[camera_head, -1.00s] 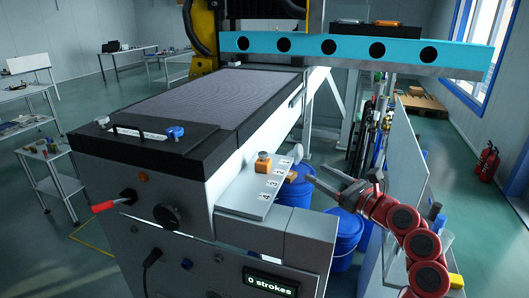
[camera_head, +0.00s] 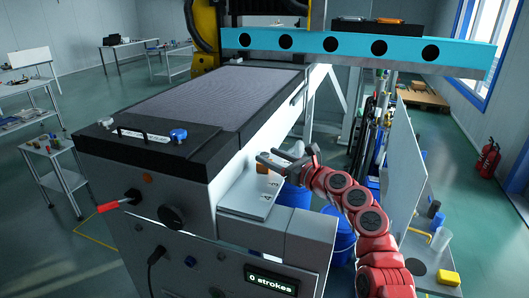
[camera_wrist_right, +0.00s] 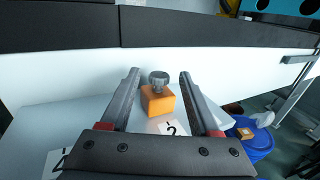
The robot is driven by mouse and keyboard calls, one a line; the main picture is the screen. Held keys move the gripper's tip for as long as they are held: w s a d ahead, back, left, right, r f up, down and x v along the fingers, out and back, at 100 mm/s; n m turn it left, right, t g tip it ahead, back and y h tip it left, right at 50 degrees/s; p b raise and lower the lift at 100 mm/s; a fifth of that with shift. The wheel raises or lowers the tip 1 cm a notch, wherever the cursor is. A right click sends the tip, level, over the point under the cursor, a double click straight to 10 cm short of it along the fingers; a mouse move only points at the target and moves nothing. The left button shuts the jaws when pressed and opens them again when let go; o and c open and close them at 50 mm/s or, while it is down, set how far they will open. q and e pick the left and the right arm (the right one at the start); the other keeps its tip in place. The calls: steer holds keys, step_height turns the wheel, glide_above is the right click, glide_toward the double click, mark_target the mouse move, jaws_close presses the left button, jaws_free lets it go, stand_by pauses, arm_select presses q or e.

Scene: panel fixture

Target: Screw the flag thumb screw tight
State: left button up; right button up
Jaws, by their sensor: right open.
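An orange block (camera_wrist_right: 158,101) with a grey knurled screw head (camera_wrist_right: 159,77) on top sits on the pale shelf (camera_wrist_right: 60,120), behind a label reading 2. I cannot tell for sure that this is the flag thumb screw; no flag shape shows on it. My right gripper (camera_wrist_right: 159,75) is open, with its two fingers to either side of the screw head in the right wrist view and no visible contact. My left gripper is not in view.
The machine's white side wall (camera_wrist_right: 60,75) stands close behind the block. Blue barrels (camera_head: 294,193) stand below the shelf. A display (camera_head: 270,281) reads 0 strokes.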

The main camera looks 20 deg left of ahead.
steer(key=shift+x, duration=1.05)
steer(key=shift+w+a, duration=0.15)
steer(key=shift+a, duration=0.15)
jaws_close()
